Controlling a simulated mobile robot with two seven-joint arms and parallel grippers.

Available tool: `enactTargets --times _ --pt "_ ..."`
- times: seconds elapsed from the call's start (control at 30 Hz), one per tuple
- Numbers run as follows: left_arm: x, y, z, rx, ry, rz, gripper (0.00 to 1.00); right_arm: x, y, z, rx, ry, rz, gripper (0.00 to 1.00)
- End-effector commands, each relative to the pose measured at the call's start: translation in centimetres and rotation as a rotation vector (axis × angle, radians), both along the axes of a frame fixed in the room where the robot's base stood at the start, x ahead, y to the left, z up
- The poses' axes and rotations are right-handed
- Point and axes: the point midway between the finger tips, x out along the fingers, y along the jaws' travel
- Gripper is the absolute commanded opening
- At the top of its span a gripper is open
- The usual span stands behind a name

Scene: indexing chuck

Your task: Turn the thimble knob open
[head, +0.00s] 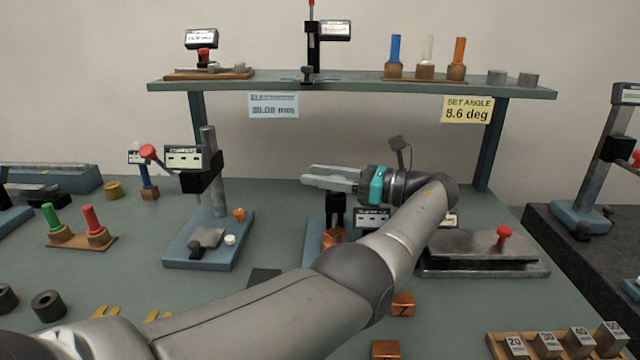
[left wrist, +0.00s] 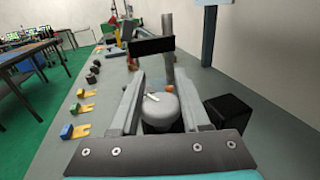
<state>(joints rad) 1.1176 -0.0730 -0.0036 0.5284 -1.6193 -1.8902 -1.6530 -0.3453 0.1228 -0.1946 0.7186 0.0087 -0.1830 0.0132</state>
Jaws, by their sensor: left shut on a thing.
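The thimble knob (left wrist: 160,108) shows in the left wrist view as a grey round knob with a white mark on top. It sits between the two fingers of my left gripper (left wrist: 160,100), which are shut on its sides. In the head view my left gripper (head: 325,177) reaches leftward over a black post (head: 335,206) on a blue base (head: 313,240); the knob cannot be made out there. A display (head: 372,218) stands just right of the post, partly covered by my arm. My right gripper is not in view.
A comparator stand (head: 208,165) with a red-tipped lever is to the left. A grey plate (head: 480,255) with a red knob is to the right. The shelf (head: 350,88) behind carries gauges, coloured pins and a "SET ANGLE 8.6 deg" sign (head: 467,109). Copper blocks (head: 402,305) lie near my arm.

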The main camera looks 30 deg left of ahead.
Motion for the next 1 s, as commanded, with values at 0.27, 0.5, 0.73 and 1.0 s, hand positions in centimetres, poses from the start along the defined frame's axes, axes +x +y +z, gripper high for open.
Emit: enactTargets --times 0.27,0.5,0.73,1.0 --pt "-0.35 0.59 -0.53 0.006 -0.001 0.032 0.00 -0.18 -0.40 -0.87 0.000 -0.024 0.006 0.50" --pt "-0.39 0.59 -0.67 0.006 0.000 0.034 0.00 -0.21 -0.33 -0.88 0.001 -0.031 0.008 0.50" --pt "-0.35 0.49 -0.71 0.005 0.000 0.031 0.66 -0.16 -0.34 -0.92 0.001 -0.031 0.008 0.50" --pt "-0.26 0.35 -0.67 0.006 -0.001 0.027 0.76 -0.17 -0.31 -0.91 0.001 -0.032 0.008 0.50"
